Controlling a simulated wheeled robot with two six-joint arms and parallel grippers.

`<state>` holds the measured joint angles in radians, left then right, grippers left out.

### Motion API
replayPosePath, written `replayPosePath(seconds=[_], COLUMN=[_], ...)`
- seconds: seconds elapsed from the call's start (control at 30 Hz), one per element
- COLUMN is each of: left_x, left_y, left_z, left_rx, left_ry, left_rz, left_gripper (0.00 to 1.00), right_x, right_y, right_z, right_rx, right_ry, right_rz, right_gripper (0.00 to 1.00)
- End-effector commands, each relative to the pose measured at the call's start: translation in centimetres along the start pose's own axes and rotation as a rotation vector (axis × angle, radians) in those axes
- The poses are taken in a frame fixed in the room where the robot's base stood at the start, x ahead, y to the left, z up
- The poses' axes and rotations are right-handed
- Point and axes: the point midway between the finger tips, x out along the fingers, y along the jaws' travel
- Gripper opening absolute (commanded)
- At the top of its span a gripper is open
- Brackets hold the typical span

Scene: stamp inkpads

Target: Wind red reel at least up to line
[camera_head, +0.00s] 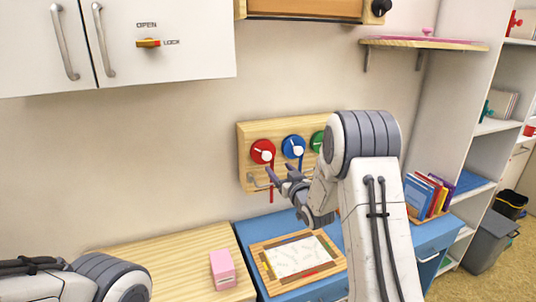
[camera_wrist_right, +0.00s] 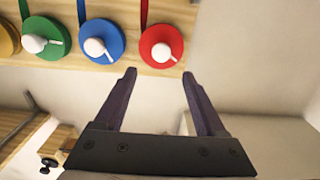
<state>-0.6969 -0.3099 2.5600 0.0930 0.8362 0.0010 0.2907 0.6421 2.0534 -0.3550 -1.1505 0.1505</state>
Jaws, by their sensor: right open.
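The red reel (camera_head: 258,158) is at the left end of a row of reels on a wooden wall board (camera_head: 243,136). It has a white knob, and a red strap (camera_head: 271,190) hangs below it. In the right wrist view the red reel (camera_wrist_right: 155,61) is upside down, with its white knob (camera_wrist_right: 160,51) facing me. My right gripper (camera_head: 277,172) is open and empty, just below and in front of the red reel. In the wrist view its fingertips (camera_wrist_right: 159,73) sit apart at the reel's edge. The line is not clear to me. My left gripper is out of view.
The blue reel (camera_head: 288,150) and green reel (camera_head: 317,138) are to the right; my right arm hides the board beyond. Shelves stand at the right.

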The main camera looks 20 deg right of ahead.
Motion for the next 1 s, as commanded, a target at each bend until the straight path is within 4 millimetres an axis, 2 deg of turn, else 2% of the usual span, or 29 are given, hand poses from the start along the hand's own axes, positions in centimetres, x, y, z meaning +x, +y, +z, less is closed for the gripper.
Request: replayPosePath(seconds=[0.3, 0.5, 0.7, 1.0], left_x=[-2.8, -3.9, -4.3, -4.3], left_y=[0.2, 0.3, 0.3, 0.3], left_z=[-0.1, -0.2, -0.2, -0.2], left_rx=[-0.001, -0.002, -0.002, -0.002], left_ry=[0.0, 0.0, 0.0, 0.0], left_rz=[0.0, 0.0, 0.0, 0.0], left_gripper=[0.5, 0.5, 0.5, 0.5], right_x=[5.5, 8.4, 9.6, 9.8], right_y=[-0.2, -0.2, -0.2, -0.2], right_z=[-0.3, -0.2, -0.1, 0.0], right_rx=[0.001, 0.0, 0.0, 0.0], right_ry=[0.0, -0.001, -0.002, -0.002], right_rz=[-0.003, -0.003, -0.002, -0.002], right_gripper=[0.73, 0.73, 0.73, 0.73])
